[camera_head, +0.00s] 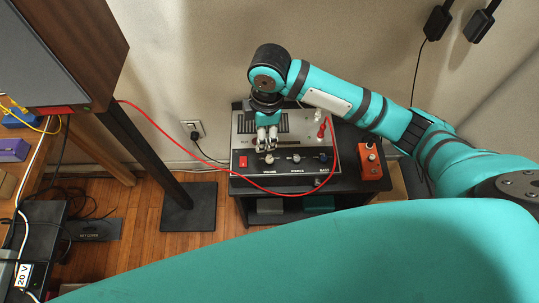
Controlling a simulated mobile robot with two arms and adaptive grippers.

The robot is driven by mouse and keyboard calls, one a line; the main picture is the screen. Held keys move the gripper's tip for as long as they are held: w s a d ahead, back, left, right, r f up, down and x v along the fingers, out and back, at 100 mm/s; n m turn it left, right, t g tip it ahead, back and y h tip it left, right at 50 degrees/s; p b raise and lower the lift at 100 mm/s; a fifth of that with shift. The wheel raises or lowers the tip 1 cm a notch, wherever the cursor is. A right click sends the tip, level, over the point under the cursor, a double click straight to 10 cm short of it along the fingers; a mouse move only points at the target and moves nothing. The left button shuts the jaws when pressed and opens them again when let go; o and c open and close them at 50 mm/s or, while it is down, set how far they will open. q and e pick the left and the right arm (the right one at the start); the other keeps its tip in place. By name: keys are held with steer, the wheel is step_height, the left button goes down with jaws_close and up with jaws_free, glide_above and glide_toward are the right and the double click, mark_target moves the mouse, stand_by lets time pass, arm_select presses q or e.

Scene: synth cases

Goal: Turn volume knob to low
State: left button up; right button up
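The grey and black amplifier (243,128) sits on a small black stand by the wall. Its front panel has a row of knobs, with the volume knob (269,158) at the left above a "VOLUME" label. My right arm reaches in from the right, and my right gripper (267,146) points down just above and behind the volume knob. Its two fingers are close together; whether they touch the knob or grip it cannot be made out. The knob's pointer is too small to read. My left gripper is not in view.
A red cable (262,188) loops across the amplifier's front. An orange pedal box (369,159) stands at the right on the black stand (345,185). A red switch (243,162) is left of the volume knob. A black post with a square base (189,207) stands at left.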

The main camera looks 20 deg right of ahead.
mark_target(270, 159)
steer(key=shift+n+h, duration=0.3)
steer(key=shift+h, duration=0.1)
steer(key=f, duration=0.5)
steer(key=d+f, duration=0.1)
steer(key=f, duration=0.4)
steer(key=w+d+f, duration=0.1)
steer(key=f, duration=0.4)
steer(key=shift+f, duration=0.35)
steer(key=shift+c, duration=0.3)
jaws_close()
